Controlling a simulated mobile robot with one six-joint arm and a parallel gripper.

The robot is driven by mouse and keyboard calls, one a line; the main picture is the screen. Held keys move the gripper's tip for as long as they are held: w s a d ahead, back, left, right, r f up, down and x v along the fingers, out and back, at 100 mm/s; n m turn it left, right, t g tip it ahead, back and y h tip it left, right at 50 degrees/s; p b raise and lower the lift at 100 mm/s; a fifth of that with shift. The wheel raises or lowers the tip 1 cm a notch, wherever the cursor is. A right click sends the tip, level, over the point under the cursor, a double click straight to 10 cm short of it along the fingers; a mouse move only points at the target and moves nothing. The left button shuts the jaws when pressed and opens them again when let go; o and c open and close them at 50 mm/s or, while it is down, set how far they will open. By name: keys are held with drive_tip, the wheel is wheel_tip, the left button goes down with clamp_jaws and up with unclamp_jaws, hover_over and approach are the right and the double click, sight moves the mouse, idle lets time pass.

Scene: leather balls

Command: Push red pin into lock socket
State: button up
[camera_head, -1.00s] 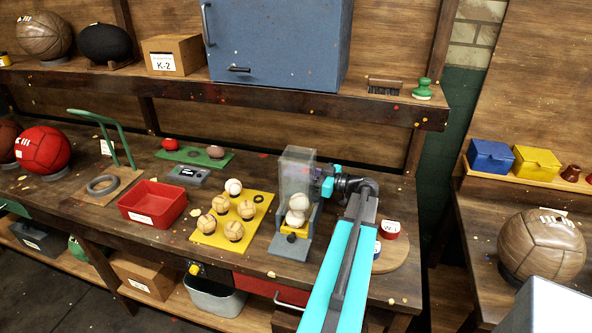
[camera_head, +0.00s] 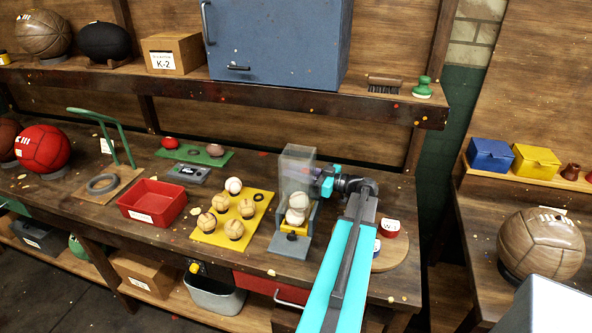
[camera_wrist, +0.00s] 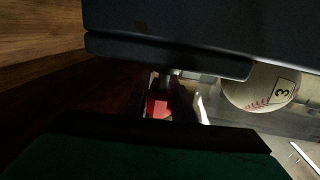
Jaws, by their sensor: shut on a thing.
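My gripper (camera_head: 326,185) is at the right side of a clear upright ball dispenser (camera_head: 297,170) with a grey base. In the wrist view the red pin (camera_wrist: 158,107) shows between the two dark fingers, and my gripper is shut on it. The pin's far end and the lock socket are hidden or too dark to make out, so I cannot tell how deep the pin sits. Pale balls (camera_head: 297,216) are stacked inside the dispenser. One ball, marked 3 (camera_wrist: 262,88), shows beyond the fingers in the wrist view.
A yellow board (camera_head: 206,240) with several balls stands left of the dispenser, and a red tray (camera_head: 152,200) further left. A round wooden board (camera_head: 391,258) with a red-rimmed container (camera_head: 390,229) lies right of my arm. The shelf (camera_head: 330,106) overhangs behind.

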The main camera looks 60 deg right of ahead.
drive_tip(key=shift+f, duration=0.45)
idle(0.3)
drive_tip(key=o, duration=1)
drive_tip(key=shift+o, duration=0.2)
drive_tip(key=shift+s, duration=0.1)
drive_tip(key=s+d+b, duration=0.2)
drive_tip(key=s+b, duration=0.1)
drive_tip(key=s, duration=0.8)
drive_tip(key=shift+s, duration=0.35)
drive_tip(key=shift+d, duration=0.1)
